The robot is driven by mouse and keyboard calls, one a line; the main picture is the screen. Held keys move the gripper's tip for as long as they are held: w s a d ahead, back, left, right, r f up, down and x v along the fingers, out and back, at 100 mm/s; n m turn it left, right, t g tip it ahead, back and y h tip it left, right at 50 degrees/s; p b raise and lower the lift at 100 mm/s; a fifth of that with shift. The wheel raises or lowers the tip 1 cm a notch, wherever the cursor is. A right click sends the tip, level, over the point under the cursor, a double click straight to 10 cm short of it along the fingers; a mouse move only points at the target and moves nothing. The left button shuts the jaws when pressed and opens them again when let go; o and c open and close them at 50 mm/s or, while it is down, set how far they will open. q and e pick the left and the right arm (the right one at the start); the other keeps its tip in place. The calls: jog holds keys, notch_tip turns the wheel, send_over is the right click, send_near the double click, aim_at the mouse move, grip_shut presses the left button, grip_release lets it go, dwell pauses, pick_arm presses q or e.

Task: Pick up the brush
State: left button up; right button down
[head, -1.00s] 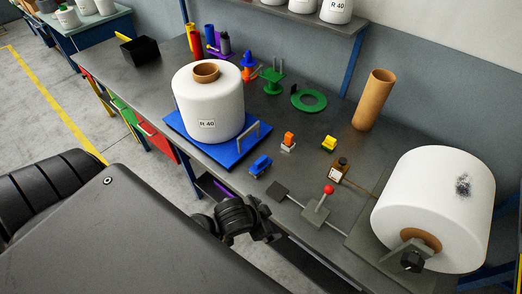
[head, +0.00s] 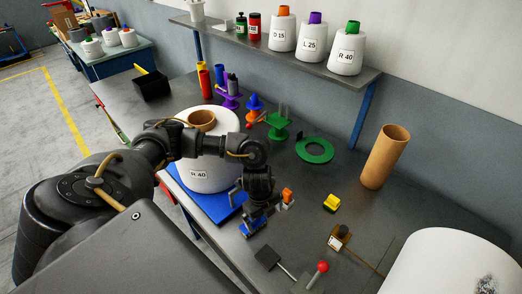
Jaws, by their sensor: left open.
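I cannot make out for certain which thing is the brush. A small blue object (head: 251,227) lies on the table, partly hidden just below my left gripper (head: 258,208). That gripper is open and points down, with nothing seen held in it. A small orange-topped object (head: 287,197) stands close to its right. A small yellow object (head: 331,202) lies farther right. A yellow stick (head: 141,69) shows at the black bin (head: 153,86) at the back left. My right gripper is out of view.
Another large bobbin (head: 440,265) fills the lower right corner.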

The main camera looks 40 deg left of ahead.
pick_arm(q)
jog(key=shift+y, duration=0.4)
jog(key=a, duration=0.2)
jog(key=a+r, duration=0.1)
jog(key=a, duration=0.1)
jog(key=shift+a+r, duration=0.1)
jog(key=shift+r, duration=0.1)
jog(key=shift+s+a+g, duration=0.1)
jog(key=shift+a+g, duration=0.05)
jog(key=shift+g, duration=0.15)
jog(key=b, duration=0.2)
send_over(254, 224)
jog(key=f, duration=0.5)
jog(key=shift+w+a, duration=0.15)
jog(key=shift+w, duration=0.1)
jog(key=shift+f, duration=0.65)
jog(key=shift+f+p, duration=0.3)
jog(key=shift+f, duration=1.95)
jog(key=c, duration=0.7)
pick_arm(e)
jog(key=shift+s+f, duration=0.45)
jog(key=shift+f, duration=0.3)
pick_arm(q)
jog(key=shift+r, duration=0.1)
